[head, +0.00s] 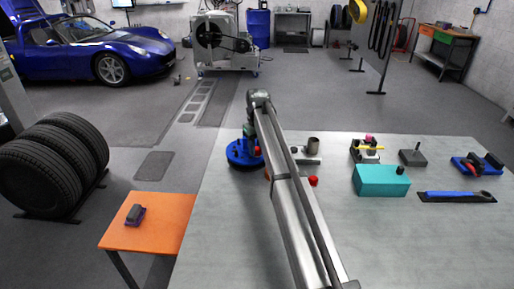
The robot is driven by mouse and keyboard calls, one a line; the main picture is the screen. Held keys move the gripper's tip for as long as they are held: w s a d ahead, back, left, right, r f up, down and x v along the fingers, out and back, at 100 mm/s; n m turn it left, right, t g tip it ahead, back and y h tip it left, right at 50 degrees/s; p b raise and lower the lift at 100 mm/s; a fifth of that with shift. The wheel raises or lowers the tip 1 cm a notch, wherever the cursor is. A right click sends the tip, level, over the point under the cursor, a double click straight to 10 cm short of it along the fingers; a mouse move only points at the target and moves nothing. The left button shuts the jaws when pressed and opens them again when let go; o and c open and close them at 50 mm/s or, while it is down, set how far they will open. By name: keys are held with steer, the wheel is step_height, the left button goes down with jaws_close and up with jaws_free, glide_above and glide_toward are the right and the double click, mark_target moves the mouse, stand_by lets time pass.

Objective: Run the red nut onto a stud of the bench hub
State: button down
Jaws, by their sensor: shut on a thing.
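The bench hub (238,158) is a blue round piece near the left edge of the grey table, partly hidden by my arm. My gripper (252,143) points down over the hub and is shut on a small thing. A small red piece (257,151), which looks like the red nut, shows at the fingertips, close above the hub's right side. I cannot tell whether it touches a stud; the studs are too small to make out. Another red piece (313,181) lies on the table just right of my arm.
Right of my arm stands a grey fixture with a dark cylinder (313,145). Farther right are a teal box (381,181), a small block with yellow and pink parts (367,150), a dark block (412,157) and a blue-handled tool (457,196). The front right of the table is clear.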

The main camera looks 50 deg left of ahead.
steer(key=c, duration=0.9)
jaws_free()
steer(key=shift+r, duration=0.1)
steer(key=n, duration=0.6)
steer(key=shift+n, duration=0.3)
steer(key=n, duration=0.5)
steer(key=shift+c, duration=0.3)
steer(key=c, duration=0.9)
steer(key=m, duration=0.5)
jaws_close()
steer(key=m, duration=0.5)
steer(key=shift+w, duration=0.1)
